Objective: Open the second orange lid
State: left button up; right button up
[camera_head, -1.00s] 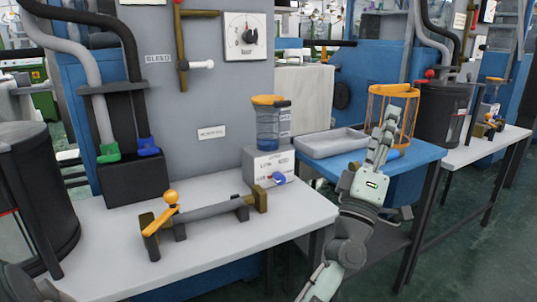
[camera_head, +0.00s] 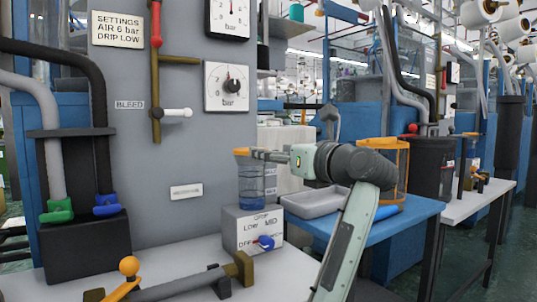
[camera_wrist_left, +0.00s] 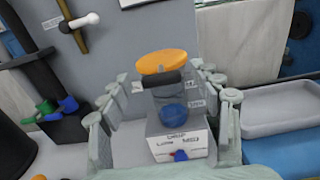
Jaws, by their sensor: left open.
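A clear bluish jar (camera_head: 251,187) with an orange lid (camera_head: 241,152) stands on the white box (camera_head: 252,229) against the grey machine panel. The lid (camera_wrist_left: 163,62) sits on top of the jar in the left wrist view, with a dark tab on its near side. My left gripper (camera_head: 256,154) reaches in from the right at lid height and partly hides the lid. In the wrist view its fingers (camera_wrist_left: 163,82) are spread, one on each side of the jar and lid. I cannot tell whether they touch. A similar small orange top (camera_head: 471,134) shows at the farther station. My right gripper is not in view.
The grey tray (camera_head: 316,201) and orange wire basket (camera_head: 404,158) stand on the blue table (camera_head: 414,210) to the right. An orange-knobbed lever (camera_head: 128,266) is at the front of the pale bench. A white-handled bleed valve (camera_head: 178,113) projects from the panel at left.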

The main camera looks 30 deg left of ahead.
pick_arm(q)
jog(key=shift+x, duration=1.25)
grip_shut()
